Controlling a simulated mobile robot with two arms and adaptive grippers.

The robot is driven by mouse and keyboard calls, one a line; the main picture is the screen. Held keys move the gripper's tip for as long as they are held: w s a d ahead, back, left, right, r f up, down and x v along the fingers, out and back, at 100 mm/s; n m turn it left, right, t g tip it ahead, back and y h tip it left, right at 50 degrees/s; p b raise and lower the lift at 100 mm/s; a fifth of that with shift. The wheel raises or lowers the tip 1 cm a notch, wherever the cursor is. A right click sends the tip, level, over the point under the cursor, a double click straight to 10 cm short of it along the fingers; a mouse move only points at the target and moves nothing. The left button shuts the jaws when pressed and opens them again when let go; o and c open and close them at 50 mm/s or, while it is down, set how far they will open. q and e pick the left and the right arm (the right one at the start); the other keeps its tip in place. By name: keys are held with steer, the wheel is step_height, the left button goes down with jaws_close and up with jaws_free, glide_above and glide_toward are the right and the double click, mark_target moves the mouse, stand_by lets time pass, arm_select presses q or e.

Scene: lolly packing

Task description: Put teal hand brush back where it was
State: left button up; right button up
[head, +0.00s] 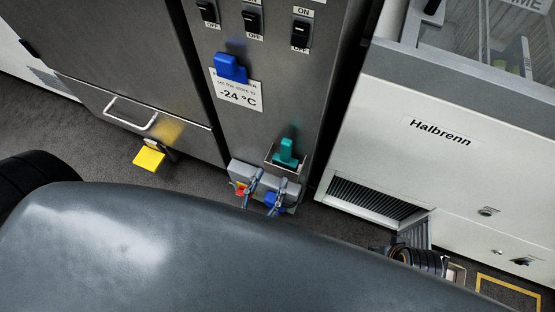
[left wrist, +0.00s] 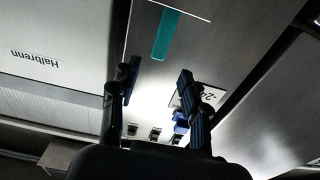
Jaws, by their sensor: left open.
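The teal hand brush (head: 286,154) sits upright in a small metal holder (head: 298,166) on the steel panel, above the grey box. In the left wrist view a teal strip (left wrist: 166,34) shows beyond the fingers; I cannot tell whether it is the brush or its reflection. My left gripper (head: 271,178) is open and empty, its two fingers apart just below the holder. It also shows in the left wrist view (left wrist: 157,76). I see no contact with the brush. My right gripper is not seen.
A blue holder (head: 230,68) and a -24 °C label (head: 238,97) are on the panel, below several switches. A grey box (head: 236,170) with red and blue parts is low down. A yellow pedal (head: 149,158) stands left; a white Halbrenn cabinet (head: 400,155) stands right.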

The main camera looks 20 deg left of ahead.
arm_select(q)
steer(key=w+d+f+m+g+h, duration=0.2)
steer(key=d+f+m+g+h, duration=0.3)
steer(key=f+g+h, duration=0.15)
steer(key=s+a+f+n+g+y, duration=0.1)
steer(key=s+a+f+g+y, duration=0.1)
steer(key=a, duration=0.4)
steer(key=s+a+f+n+g+y, duration=0.2)
steer(key=a+f+g+y, duration=0.3)
steer(key=a+g, duration=0.2)
steer(key=shift+s+a, duration=0.2)
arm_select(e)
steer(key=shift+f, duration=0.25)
arm_select(q)
steer(key=shift+f, duration=0.15)
